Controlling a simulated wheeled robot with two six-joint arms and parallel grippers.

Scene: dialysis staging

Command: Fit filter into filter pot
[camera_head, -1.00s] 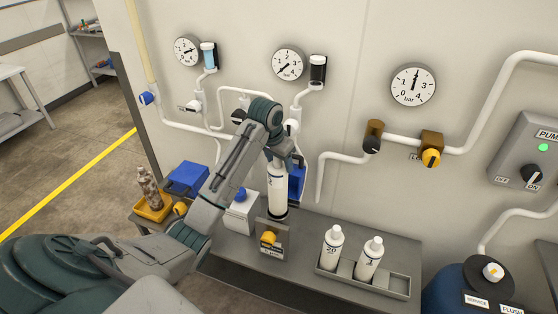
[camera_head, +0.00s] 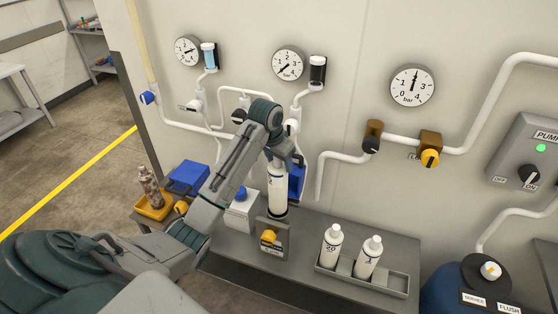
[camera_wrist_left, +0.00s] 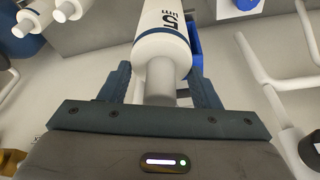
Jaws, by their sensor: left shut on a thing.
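My left gripper (camera_head: 277,160) is shut on a white filter cartridge (camera_head: 277,186) and holds it upright from above. In the left wrist view the filter (camera_wrist_left: 162,32) shows a "5" mark, a dark blue band and a narrower neck between the fingers. The filter's lower end is close to a grey stand (camera_head: 272,241) with a yellow knob and a label. A dark ring shows at that lower end; I cannot tell whether it is the filter's band or the pot's rim, nor how deep the filter sits. My right gripper is out of view.
Two more white filters, marked 20 (camera_head: 331,245) and 1 (camera_head: 368,257), stand in a grey rack (camera_head: 393,284) to the right. A blue box (camera_head: 188,178) and yellow tray (camera_head: 150,212) lie left. Pipes and gauges line the wall behind.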

